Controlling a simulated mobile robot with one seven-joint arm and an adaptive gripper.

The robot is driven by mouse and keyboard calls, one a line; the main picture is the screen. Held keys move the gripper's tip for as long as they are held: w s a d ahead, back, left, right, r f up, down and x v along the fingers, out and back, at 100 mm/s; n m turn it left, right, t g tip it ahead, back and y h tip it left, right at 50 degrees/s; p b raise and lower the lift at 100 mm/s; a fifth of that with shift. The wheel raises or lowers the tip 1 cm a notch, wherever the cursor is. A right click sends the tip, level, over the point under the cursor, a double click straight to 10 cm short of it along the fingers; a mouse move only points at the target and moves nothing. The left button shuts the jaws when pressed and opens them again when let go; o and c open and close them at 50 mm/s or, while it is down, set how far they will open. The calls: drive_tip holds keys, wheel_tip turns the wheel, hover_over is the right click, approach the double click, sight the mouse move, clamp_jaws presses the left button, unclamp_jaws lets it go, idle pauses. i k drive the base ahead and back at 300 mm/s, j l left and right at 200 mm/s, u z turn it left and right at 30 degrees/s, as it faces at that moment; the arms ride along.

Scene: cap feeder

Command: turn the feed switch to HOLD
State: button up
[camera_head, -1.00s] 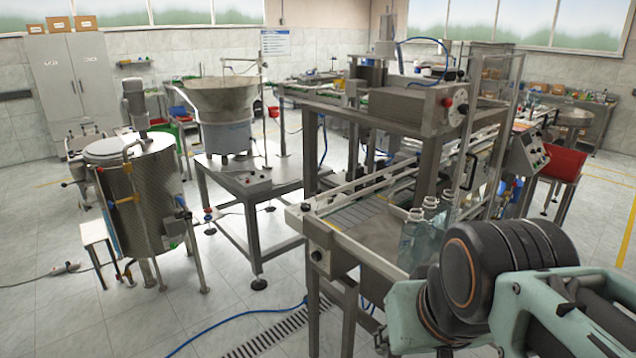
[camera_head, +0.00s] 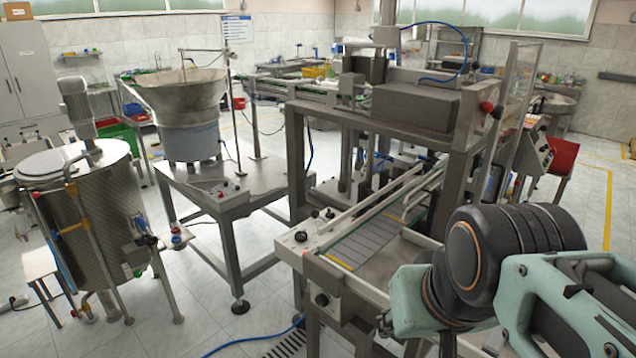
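The cap feeder's metal bowl (camera_head: 184,97) stands on a steel table (camera_head: 240,193) left of the middle. A small grey control box (camera_head: 221,193) with a few knobs sits on the front edge of that table. It may carry the feed switch, but its labels and knob positions are too small to read. My arm comes in at the lower right, in green and black. My gripper is not visible, so its opening and anything in it are hidden.
A conveyor machine (camera_head: 410,108) with a steel frame fills the middle and right. A steel tank (camera_head: 85,215) stands at left, with a small white stool (camera_head: 40,265) beside it. A blue hose (camera_head: 250,338) lies on the floor in front. Tiled floor shows between tank and feeder table.

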sight(329, 213)
drive_tip(key=i+j+z, duration=0.25)
drive_tip(key=i+j, duration=0.35)
drive_tip(key=i, duration=0.15)
